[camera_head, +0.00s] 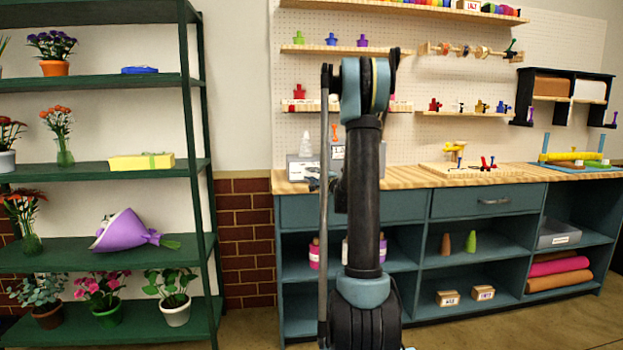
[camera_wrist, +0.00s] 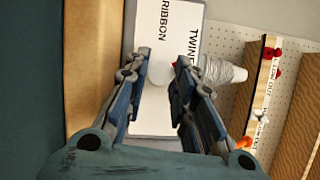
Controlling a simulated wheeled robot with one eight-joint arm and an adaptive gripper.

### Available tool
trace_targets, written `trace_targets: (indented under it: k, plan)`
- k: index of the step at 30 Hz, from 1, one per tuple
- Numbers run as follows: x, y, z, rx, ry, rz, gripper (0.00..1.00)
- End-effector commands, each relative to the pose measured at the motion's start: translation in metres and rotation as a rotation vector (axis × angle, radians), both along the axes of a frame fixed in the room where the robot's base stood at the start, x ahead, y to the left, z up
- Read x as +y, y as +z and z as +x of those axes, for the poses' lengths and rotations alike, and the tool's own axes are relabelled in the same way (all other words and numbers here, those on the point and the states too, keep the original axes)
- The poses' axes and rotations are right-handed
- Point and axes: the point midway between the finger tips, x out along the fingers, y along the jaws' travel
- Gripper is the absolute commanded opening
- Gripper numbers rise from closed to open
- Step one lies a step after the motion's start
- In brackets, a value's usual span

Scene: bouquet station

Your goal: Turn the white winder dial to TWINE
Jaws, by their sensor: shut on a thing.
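The white winder box (camera_wrist: 150,118) fills the middle of the wrist view, with RIBBON printed at upper left and TWINN or TWINE, partly cut off, at right. The round white dial (camera_wrist: 159,75) sits on its face between the two fingers. My gripper (camera_wrist: 163,62) is shut on the dial, one finger on each side. The dial's pointer or mark is not visible, so I cannot tell its setting. In the head view the pale winder box (camera_head: 300,172) stands on the bench's left end, partly hidden by my arm.
A white cone of twine (camera_wrist: 222,72) stands just right of the dial. Labelled pegboard shelves (camera_wrist: 262,85) with small red and orange parts lie further right. The wooden bench top (camera_head: 420,176) carries a peg fixture (camera_head: 470,166). Green plant shelves (camera_head: 100,172) stand at left.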

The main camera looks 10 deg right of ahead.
Motion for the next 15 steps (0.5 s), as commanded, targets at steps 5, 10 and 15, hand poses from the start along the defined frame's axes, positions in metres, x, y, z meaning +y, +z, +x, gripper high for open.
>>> trace_targets:
  k: [5,10,15]
  plan:
    - [0.0010,-0.0026,-0.0015,0.000,0.001,0.078,0.00]
    - [0.0018,-0.0028,-0.0012,0.001,0.002,0.123,0.00]
    - [0.0024,-0.0027,-0.0012,0.001,0.003,0.142,0.00]
